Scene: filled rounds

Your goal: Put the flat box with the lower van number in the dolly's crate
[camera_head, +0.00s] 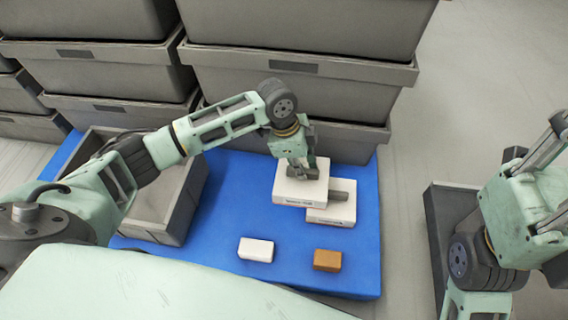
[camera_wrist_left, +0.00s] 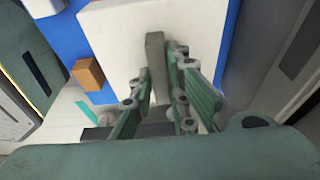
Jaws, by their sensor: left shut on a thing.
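A white flat box (camera_head: 300,190) with a printed label on its front side is under my left gripper (camera_head: 303,170). My left gripper is shut on this box's grey grip bar, which shows between the fingers in the left wrist view (camera_wrist_left: 155,55). The labels are too small to read surely. An open grey crate (camera_head: 176,238) stands at the left on the blue surface, partly hidden by my left arm.
A white small block (camera_head: 256,249) and an orange-brown block (camera_head: 327,260) lie near the front of the blue surface (camera_head: 225,190). Stacked grey crates (camera_head: 300,75) rise behind. A dark grey low object (camera_head: 436,230) stands at right beside my right arm.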

